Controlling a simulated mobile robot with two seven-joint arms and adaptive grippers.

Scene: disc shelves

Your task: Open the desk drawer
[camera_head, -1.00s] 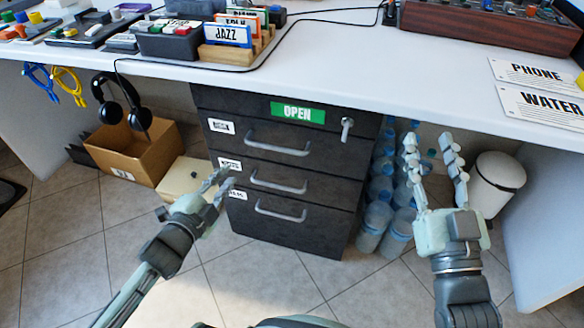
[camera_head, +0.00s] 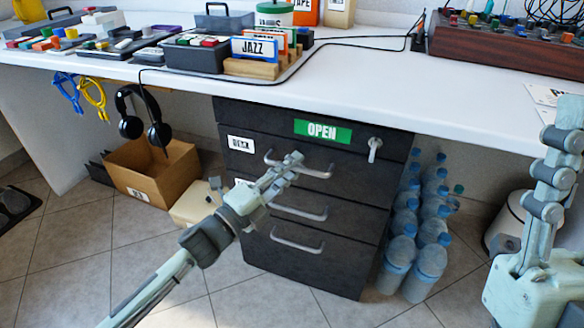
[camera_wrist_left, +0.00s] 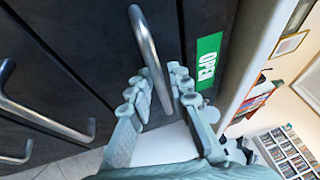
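A dark drawer cabinet (camera_head: 345,235) stands under the white desk, with several silver handles on its front. The top drawer carries a green OPEN label (camera_head: 322,131) and a bar handle (camera_head: 318,174). My left gripper (camera_head: 288,164) is at the left part of this handle. In the left wrist view the gripper (camera_wrist_left: 159,76) is open, with its fingers on either side of the top handle (camera_wrist_left: 146,45); contact is unclear. The drawers look shut. My right gripper (camera_head: 565,165) is at the right edge, partly cut off, away from the cabinet.
A key or latch (camera_head: 374,148) sticks out at the cabinet's top right. Water bottles (camera_head: 428,262) stand right of it and a white bin (camera_head: 508,225) farther right. A cardboard box (camera_head: 155,172) is on the left. The desk edge overhangs the drawers.

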